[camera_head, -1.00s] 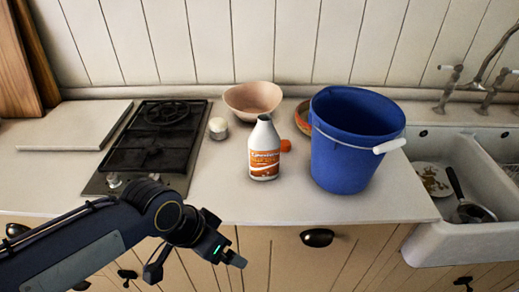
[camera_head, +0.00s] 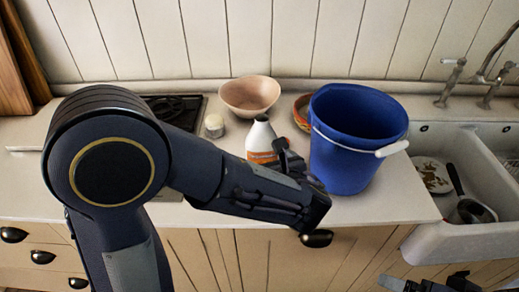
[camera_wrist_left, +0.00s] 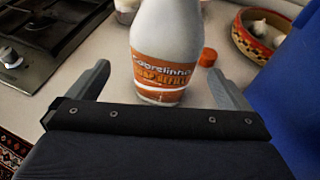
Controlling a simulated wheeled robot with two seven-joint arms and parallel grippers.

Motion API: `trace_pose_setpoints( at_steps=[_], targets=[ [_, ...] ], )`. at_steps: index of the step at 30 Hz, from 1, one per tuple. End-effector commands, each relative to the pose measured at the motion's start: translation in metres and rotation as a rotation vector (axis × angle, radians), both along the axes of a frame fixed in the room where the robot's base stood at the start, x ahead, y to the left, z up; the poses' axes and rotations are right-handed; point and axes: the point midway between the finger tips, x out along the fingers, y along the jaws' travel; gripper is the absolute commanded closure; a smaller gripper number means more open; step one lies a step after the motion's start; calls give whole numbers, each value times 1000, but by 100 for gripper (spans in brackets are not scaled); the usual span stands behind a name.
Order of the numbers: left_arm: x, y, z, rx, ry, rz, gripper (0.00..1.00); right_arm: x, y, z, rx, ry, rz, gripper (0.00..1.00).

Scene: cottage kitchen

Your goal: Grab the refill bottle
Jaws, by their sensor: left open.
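The refill bottle (camera_head: 262,139) is white with an orange label and stands upright on the counter, left of the blue bucket. My left gripper (camera_head: 285,155) is in front of it and hides its lower part in the head view. In the left wrist view the bottle (camera_wrist_left: 166,45) stands ahead, roughly centred between the two open fingers (camera_wrist_left: 158,85). The fingers are spread wider than the bottle and nothing is held. I cannot tell how far the bottle reaches in between them. Part of what looks like my right gripper (camera_head: 430,284) shows at the bottom right edge.
The blue bucket (camera_head: 345,150) stands close on the right, also in the left wrist view (camera_wrist_left: 294,95). An orange cap-like object (camera_wrist_left: 208,57) is just behind the bottle. A pink bowl (camera_head: 249,95), white jar (camera_head: 214,126), patterned bowl (camera_wrist_left: 262,42), stove (camera_head: 178,108) and sink (camera_head: 420,230) surround it.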

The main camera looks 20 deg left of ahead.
Motion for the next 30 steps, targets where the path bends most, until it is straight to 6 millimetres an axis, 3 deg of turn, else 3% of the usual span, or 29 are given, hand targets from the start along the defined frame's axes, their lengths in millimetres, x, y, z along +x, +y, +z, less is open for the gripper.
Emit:
trace_pose_setpoints(
  at_steps=[10,20,30],
  targets=[
    [41,21,-16,-1,2,5,0,0,0,7,0,0,0,1],
    [48,26,-20,-4,0,3,0,0,0,8,0,0,0,1],
    [48,25,-20,-4,1,3,42,0,0,8,0,0,0,1]
  ],
)
